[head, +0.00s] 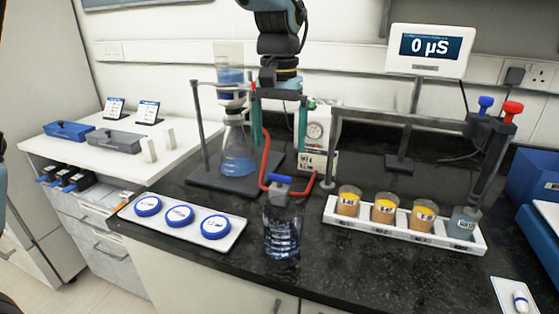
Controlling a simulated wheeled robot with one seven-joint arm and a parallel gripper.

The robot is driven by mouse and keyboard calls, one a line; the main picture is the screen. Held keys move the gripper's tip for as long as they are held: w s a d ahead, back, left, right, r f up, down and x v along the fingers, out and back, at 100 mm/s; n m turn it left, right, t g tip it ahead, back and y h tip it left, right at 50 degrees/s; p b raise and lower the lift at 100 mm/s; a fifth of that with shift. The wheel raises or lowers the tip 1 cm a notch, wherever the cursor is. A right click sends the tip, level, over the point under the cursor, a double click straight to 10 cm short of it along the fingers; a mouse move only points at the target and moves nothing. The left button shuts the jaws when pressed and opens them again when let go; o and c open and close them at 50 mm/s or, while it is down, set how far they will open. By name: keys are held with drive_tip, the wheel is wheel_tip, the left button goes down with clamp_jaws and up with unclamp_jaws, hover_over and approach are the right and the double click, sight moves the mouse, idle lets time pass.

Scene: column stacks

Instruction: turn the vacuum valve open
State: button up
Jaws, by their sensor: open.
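The vacuum valve (279,190) is a small grey body with a blue handle (280,178) on top. The handle lies roughly crosswise in the picture. A red hose (264,158) joins it on the left and another red piece on the right. My gripper (279,146) comes down from above with two teal fingers spread apart. It is open and empty, and its fingertips appear above and behind the handle in the picture, apart from it. The flask (238,158) with blue liquid and a funnel (229,75) on top stands left of my gripper. A gauge unit (316,132) stands behind, partly hidden by a finger.
A tray with blue-lidded dishes (180,216) lies at the left. A white rack (405,236) of yellow-filled cups and a grey frame (400,115) stand at the right. Dark counter shows between them.

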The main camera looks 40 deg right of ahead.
drive_tip(key=shift+r, duration=1.55)
